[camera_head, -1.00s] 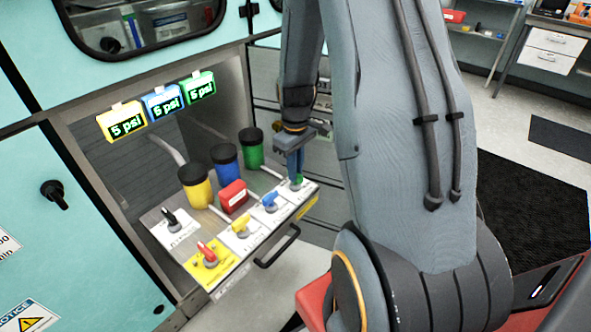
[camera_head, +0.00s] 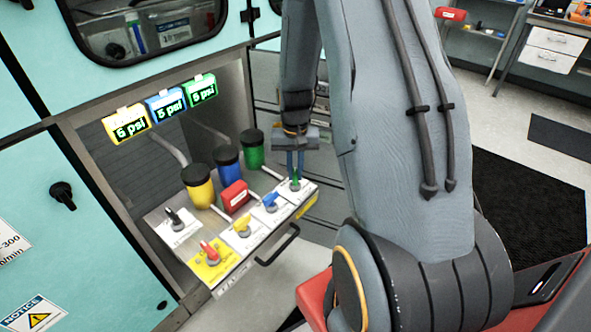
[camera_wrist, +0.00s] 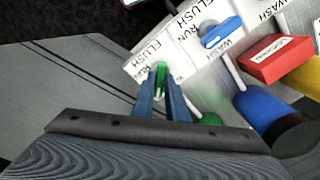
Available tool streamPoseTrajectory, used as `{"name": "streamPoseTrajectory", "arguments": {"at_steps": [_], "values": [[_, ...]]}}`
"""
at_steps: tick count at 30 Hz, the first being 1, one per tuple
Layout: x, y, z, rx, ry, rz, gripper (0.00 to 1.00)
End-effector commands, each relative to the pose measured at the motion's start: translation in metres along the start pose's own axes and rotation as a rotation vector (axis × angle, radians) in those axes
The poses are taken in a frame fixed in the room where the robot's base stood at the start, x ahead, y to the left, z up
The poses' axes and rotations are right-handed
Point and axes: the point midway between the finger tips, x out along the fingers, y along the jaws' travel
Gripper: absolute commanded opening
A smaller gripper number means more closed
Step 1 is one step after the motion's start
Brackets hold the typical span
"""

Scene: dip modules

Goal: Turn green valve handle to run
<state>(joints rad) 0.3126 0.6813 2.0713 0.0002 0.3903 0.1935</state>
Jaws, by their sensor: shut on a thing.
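The green valve handle (camera_wrist: 161,73) stands on a white label plate marked FLUSH, RUN and WASH. In the head view it is a small green piece (camera_head: 295,185) at the right end of the panel. My gripper (camera_head: 295,175) is at this handle, its blue fingers on either side of it. In the wrist view my gripper (camera_wrist: 163,88) is shut on the handle, which shows between the fingertips. The fingers partly hide the RUN label, so I cannot tell exactly which mark the handle points to.
The panel also holds a blue handle (camera_head: 270,201), a yellow handle (camera_head: 242,223), a red handle (camera_head: 210,250) and a black handle (camera_head: 174,215). A red block (camera_head: 235,196) and yellow, blue and green bottles stand behind. A black drawer pull (camera_head: 278,246) sticks out in front.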

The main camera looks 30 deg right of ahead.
Motion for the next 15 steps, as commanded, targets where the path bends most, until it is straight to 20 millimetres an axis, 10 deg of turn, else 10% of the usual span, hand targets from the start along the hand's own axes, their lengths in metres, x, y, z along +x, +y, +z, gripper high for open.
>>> {"name": "streamPoseTrajectory", "arguments": {"at_steps": [15], "values": [[-0.0017, 0.0003, -0.0024, 0.467, 0.006, -0.002, 0.0]]}}
